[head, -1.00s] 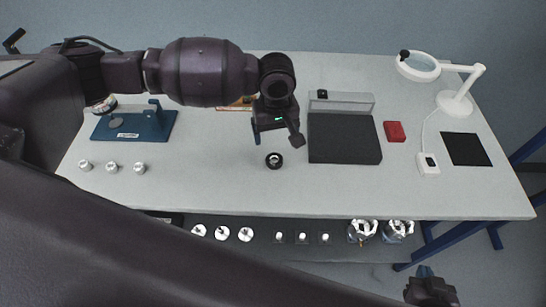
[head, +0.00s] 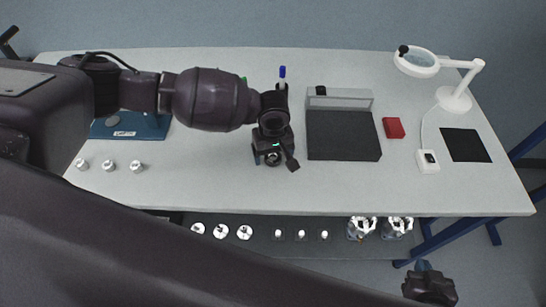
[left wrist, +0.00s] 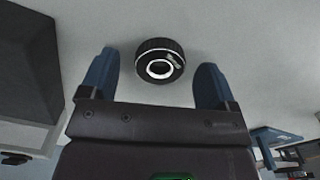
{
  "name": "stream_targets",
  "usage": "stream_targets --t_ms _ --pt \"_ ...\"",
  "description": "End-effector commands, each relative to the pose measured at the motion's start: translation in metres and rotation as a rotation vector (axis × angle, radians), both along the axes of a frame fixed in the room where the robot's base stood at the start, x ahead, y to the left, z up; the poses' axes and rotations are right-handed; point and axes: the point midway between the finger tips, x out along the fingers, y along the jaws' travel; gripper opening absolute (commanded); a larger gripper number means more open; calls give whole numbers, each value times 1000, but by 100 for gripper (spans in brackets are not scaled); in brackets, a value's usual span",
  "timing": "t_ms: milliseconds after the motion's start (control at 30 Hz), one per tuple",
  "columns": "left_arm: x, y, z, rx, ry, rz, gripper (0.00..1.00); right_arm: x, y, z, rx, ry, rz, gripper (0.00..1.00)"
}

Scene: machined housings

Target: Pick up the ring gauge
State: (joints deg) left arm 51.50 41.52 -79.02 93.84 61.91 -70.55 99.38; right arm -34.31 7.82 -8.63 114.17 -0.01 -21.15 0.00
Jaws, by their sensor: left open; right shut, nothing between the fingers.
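The ring gauge (left wrist: 150,48) is a black ring with a bright inner rim, lying on the table. In the left wrist view it sits ahead of and between the blue fingertips of my left gripper (left wrist: 156,76), apart from them. In the head view the ring gauge (head: 273,159) is partly hidden under my left gripper (head: 274,162), which is open and empty above it. My right gripper (head: 430,285) is at the bottom right, shut and empty, off the table's front edge.
A dark tray (head: 343,136) lies to the right of my left gripper, with a red box (head: 393,128) beyond it. A magnifier lamp (head: 455,98) stands at the right. Small metal parts (head: 108,166) sit at the left. The table around the ring gauge is clear.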

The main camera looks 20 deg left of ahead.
Motion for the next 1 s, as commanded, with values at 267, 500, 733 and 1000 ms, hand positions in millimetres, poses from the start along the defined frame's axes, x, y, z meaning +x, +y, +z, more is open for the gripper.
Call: stream_targets --t_ms 267,500,733,1000 --pt "0 0 -5 -1 -1 -1 82 -7 -3 -6 -5 17 -1 0" --pt "0 0 -5 -1 -1 -1 52 -6 -3 -5 -8 15 1 0" --pt "0 0 -4 -1 -1 -1 20 -1 -3 -2 -7 4 4 0" --pt "1 0 0 -1 -2 0 20 3 -2 2 -7 -6 6 0"
